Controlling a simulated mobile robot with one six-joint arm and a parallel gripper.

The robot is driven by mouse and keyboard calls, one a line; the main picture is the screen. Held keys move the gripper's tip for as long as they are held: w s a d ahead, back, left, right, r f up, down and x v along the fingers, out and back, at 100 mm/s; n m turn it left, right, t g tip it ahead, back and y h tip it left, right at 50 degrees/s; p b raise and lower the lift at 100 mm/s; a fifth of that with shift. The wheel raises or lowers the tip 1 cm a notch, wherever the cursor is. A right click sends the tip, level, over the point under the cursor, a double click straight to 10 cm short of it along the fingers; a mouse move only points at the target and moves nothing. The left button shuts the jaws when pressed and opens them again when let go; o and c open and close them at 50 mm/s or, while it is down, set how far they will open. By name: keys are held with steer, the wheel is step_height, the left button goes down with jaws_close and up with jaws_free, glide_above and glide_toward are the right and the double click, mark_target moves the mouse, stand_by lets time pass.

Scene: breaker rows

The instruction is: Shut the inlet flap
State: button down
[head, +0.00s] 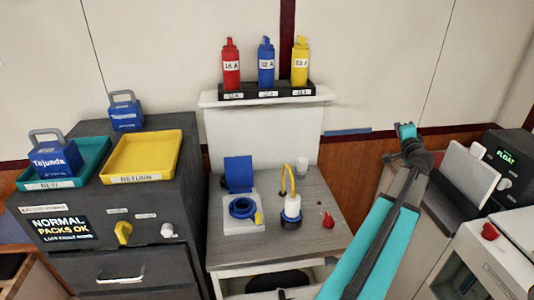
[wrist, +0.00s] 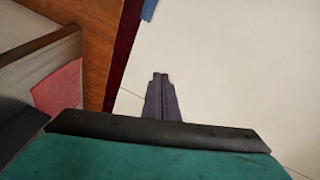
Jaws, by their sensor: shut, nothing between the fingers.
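The inlet flap, a blue square lid (head: 239,174), stands open and upright behind the round blue inlet socket (head: 242,208). The socket sits on a pale block on the grey cabinet top, and its mouth is uncovered. My gripper (head: 406,130) is up and to the right of the inlet, well apart from it. It also shows in the wrist view (wrist: 160,78), its dark fingers shut together with nothing between them. The wrist view points at a pale wall and wood trim; the flap is not in it.
A white and blue plug (head: 291,210) with a yellow cable stands just right of the inlet. A red piece (head: 327,221) lies farther right. A shelf (head: 265,98) with red, blue and yellow breakers is behind. Yellow (head: 181,178) and teal trays are left.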

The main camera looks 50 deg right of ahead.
steer(key=w+a+f+n+t+y+p, duration=0.1)
steer(key=w+a+f+n+y, duration=0.1)
steer(key=w+a+f+y, duration=0.2)
steer(key=w+a+f+n+t+y+p, duration=0.1)
steer(key=w+a+f+n+t+y, duration=0.1)
steer(key=w+a+f+y, duration=0.2)
steer(key=w+a+f+n+t+y+p, duration=0.1)
steer(key=w+a+f+y, duration=0.3)
steer(key=w+a+y, duration=0.5)
steer(key=shift+w+a+f+n+t+p, duration=0.1)
steer(key=shift+w+a+f+n+t, duration=0.1)
steer(key=shift+w+a, duration=0.5)
steer(key=shift+w+a+f+n+t+p, duration=0.15)
steer(key=shift+w+a+t, duration=0.1)
steer(key=shift+a, duration=0.9)
steer(key=shift+w+a+f+n+t+p, duration=0.15)
steer(key=shift+w+a, duration=0.35)
steer(key=shift+a, duration=0.4)
steer(key=w+a+y, duration=0.1)
steer(key=a+n+y, duration=0.1)
steer(key=shift+w+a+r+b, duration=0.15)
steer(key=shift+w+a+b, duration=0.15)
steer(key=shift+w, duration=0.05)
steer(key=w+a+r+n+y+b, duration=0.2)
steer(key=w+a+r+n+y, duration=0.2)
steer(key=w+a, duration=0.2)
steer(key=shift+w+y, duration=0.3)
steer(key=shift+w, duration=0.45)
steer(key=shift+w+a, duration=0.15)
